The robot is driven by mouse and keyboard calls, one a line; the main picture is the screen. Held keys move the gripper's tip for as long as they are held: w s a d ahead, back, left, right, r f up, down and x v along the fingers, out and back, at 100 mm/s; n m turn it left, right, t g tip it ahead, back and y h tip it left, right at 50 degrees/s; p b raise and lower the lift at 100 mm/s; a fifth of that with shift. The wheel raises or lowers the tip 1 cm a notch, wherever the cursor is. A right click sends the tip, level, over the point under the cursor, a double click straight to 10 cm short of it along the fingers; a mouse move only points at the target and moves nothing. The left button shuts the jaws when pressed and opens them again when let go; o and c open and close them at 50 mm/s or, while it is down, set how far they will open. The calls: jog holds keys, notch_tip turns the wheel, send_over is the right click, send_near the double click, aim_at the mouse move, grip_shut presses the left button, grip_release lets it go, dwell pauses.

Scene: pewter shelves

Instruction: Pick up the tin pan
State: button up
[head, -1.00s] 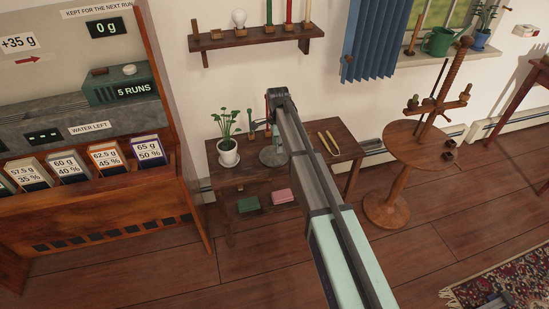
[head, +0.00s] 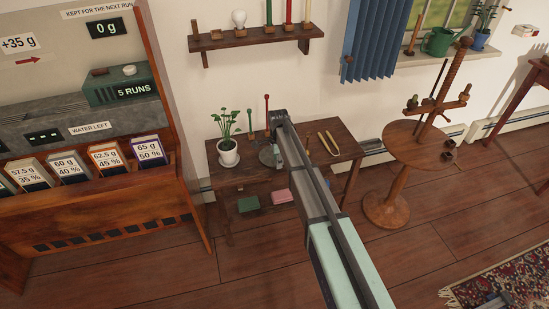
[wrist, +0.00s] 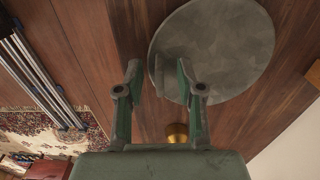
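The tin pan (wrist: 225,45) looks like a flat, mottled grey disc in the wrist view, at the top right. A short grey tab (wrist: 162,72) shows at its left edge. My gripper (wrist: 159,78) is open, with its two green-grey fingers apart and the tab in line with the gap between their tips. I cannot tell whether the fingers touch the pan. My gripper's fingers cannot be made out there.
The small table (head: 345,144) also holds a potted plant (head: 228,155), a red-topped stick (head: 266,108) and brass tongs (head: 328,143). A green block (head: 248,203) and a pink block (head: 281,195) lie on its lower shelf. A brass knob (wrist: 177,132) shows between my fingers.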

grip_shut()
notch_tip(320, 180, up, 23)
jog(key=p, duration=0.2)
dwell(1.1)
